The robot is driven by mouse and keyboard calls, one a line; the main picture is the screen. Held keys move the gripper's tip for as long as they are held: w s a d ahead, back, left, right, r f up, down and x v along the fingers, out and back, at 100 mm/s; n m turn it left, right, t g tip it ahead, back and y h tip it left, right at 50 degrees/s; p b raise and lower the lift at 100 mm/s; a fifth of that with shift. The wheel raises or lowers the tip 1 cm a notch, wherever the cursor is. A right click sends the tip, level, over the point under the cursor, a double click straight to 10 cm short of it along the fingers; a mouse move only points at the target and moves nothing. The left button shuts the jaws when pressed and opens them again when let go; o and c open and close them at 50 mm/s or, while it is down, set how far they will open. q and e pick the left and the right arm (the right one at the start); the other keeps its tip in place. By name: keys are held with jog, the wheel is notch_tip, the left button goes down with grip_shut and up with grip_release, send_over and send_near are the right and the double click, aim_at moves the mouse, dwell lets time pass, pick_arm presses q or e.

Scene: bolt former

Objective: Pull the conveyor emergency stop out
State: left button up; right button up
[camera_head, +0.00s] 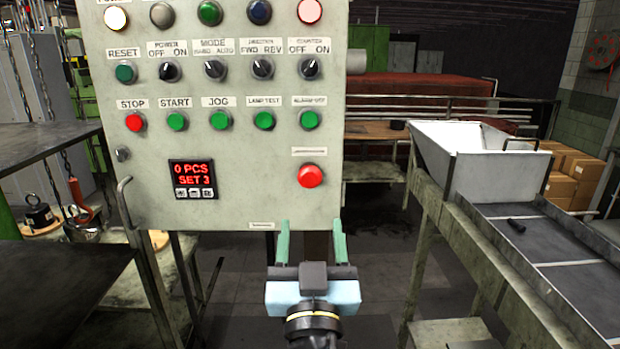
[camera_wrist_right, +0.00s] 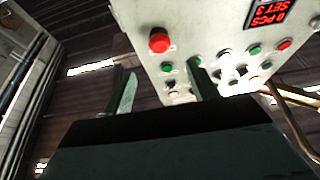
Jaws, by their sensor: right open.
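The conveyor emergency stop is most likely the large red mushroom button (camera_head: 311,175) at the lower right of the grey control panel (camera_head: 250,200); the label above it is too small to read. It also shows in the right wrist view (camera_wrist_right: 159,40). My right gripper (camera_head: 311,240) is open and empty, below the button and just under the panel's lower edge in the head view. Its two green fingers stand apart and point toward the panel; they also show in the right wrist view (camera_wrist_right: 163,92). Neither finger touches the button. My left gripper is not in view.
A smaller red STOP button (camera_head: 134,122) and several green buttons sit higher on the panel. A red display (camera_head: 192,180) is left of the mushroom button. A bent metal handle (camera_head: 125,200) is at the panel's left edge. A conveyor (camera_head: 570,245) with a white hopper (camera_head: 475,155) stands right.

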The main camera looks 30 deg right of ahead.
aim_at(310, 179)
jog(key=p+x, duration=0.4)
jog(key=x, duration=0.5)
jog(key=shift+w+r, duration=0.1)
jog(key=shift+w, duration=0.15)
jog(key=shift+w+d, duration=0.25)
jog(key=shift+w, duration=0.05)
